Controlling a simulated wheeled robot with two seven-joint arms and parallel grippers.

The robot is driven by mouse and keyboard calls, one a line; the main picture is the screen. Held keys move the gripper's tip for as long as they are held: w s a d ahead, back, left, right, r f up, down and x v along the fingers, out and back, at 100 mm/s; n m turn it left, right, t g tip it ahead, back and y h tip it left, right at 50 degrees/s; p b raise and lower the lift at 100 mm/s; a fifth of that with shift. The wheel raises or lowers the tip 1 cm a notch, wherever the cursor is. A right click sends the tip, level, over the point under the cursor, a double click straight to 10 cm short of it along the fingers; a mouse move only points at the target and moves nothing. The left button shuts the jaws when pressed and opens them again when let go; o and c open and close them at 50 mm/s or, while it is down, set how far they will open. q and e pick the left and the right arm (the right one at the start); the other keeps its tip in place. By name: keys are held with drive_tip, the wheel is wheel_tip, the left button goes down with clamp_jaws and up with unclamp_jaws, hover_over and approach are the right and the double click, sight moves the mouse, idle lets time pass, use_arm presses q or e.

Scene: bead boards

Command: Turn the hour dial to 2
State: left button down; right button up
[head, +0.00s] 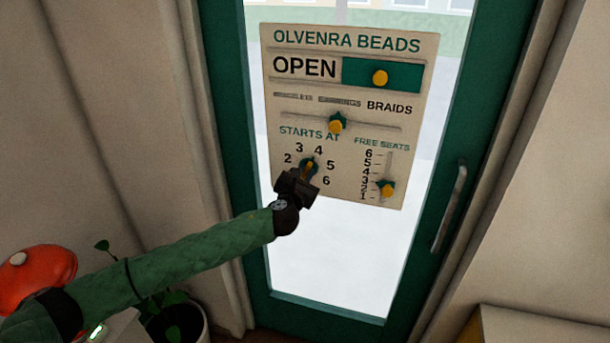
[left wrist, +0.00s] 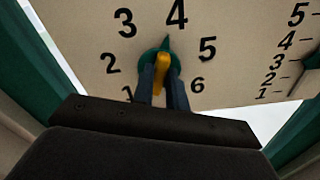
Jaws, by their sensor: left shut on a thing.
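The hour dial (head: 309,163) is a green knob with a yellow grip under "STARTS AT" on the cream board (head: 285,93). Numbers 1 to 6 ring it. In the left wrist view the dial's green pointer (left wrist: 167,42) points up, close to the 4. The 2 (left wrist: 113,63) is at the dial's left. My left gripper (head: 304,178) reaches the dial from below. In the left wrist view its two dark fingers (left wrist: 161,84) are shut on the dial's yellow grip (left wrist: 161,68). My right gripper is not in view.
The board hangs on a green-framed glass door with a metal handle (head: 449,208) at right. A yellow slider knob (head: 335,126) is above the dial, and the free-seats slider (head: 386,189) is to its right. A potted plant (head: 178,318) and a red object (head: 38,272) are lower left.

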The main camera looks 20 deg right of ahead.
use_arm(q)
drive_tip(key=shift+f+n+b, duration=0.1)
drive_tip(key=shift+n+b, duration=0.3)
drive_tip(key=shift+n, duration=1.1)
drive_tip(key=n+b, duration=0.1)
drive_tip(key=n, duration=0.1)
drive_tip(key=shift+w+a+n, duration=0.1)
drive_tip(key=shift+n, duration=0.3)
drive_tip(key=n+b, duration=0.1)
drive_tip(key=n, duration=0.2)
drive_tip(key=shift+n, duration=0.3)
drive_tip(key=n+b, duration=0.1)
drive_tip(key=n, duration=0.3)
drive_tip(key=shift+w+a+n, duration=0.1)
drive_tip(key=shift+a+n, duration=0.05)
drive_tip(key=shift+n, duration=0.15)
drive_tip(key=shift+a+n+b, duration=0.1)
drive_tip(key=shift+n+b, duration=0.6)
drive_tip(key=shift+n, duration=2)
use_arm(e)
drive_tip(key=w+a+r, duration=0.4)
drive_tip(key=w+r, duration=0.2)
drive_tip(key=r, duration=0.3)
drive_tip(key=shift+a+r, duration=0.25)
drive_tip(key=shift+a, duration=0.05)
